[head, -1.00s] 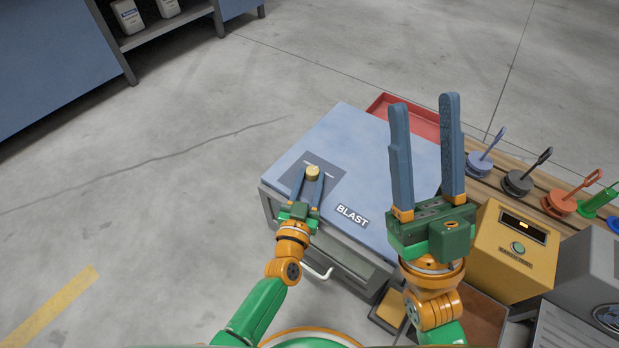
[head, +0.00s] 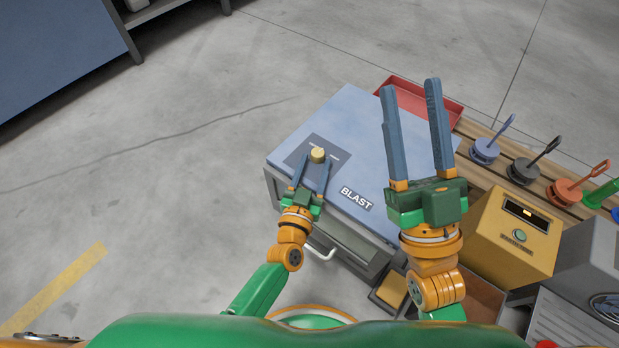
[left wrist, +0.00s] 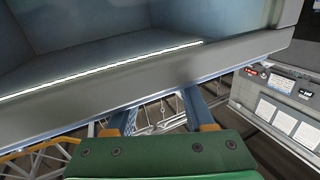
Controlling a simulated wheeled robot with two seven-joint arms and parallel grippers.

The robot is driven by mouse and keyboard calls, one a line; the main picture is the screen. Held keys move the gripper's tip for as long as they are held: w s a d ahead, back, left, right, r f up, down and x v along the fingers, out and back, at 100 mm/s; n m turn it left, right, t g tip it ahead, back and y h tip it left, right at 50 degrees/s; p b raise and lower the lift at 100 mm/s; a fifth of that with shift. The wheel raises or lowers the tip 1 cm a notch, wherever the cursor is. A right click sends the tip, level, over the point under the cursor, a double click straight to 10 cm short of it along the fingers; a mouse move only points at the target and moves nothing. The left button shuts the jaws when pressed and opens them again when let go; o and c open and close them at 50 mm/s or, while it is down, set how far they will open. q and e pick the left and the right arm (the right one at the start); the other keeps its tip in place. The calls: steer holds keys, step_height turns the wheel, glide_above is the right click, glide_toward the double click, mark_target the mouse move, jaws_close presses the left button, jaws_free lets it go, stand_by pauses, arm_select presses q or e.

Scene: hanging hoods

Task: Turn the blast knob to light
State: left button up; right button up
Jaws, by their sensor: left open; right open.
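The blast knob (head: 318,154) is a short yellow-brass cylinder on a dark grey panel (head: 303,149) on the light blue face of the box labelled BLAST (head: 356,198). My left gripper (head: 316,160) is open, its two blue fingers pointing at the knob with the tips at either side of it. I cannot tell whether they touch it. In the left wrist view the fingers (left wrist: 160,105) pass behind a grey hood edge, and the knob is hidden. My right gripper (head: 411,88) is open and empty, raised to the right of the label.
A red tray (head: 420,103) lies behind the box. Several coloured handled discs, one of them blue-grey (head: 485,151), stand on a wooden slatted bench at the right. A yellow box (head: 512,237) stands right of my right gripper.

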arm_select(q)
steer(key=p+v, duration=0.1)
steer(key=v, duration=0.1)
steer(key=shift+s+a+r, duration=0.1)
steer(key=shift+s, duration=0.2)
steer(key=p+v, duration=0.1)
steer(key=v, duration=0.2)
arm_select(e)
steer(key=w+d+f+m+g+h, duration=0.1)
steer(key=w+f+g+h, duration=0.3)
steer(key=f+g, duration=0.4)
step_height(320, 180, down, 7)
steer(key=shift+w+r+g, duration=0.15)
steer(key=shift+w+g, duration=0.25)
steer(key=shift+w, duration=0.1)
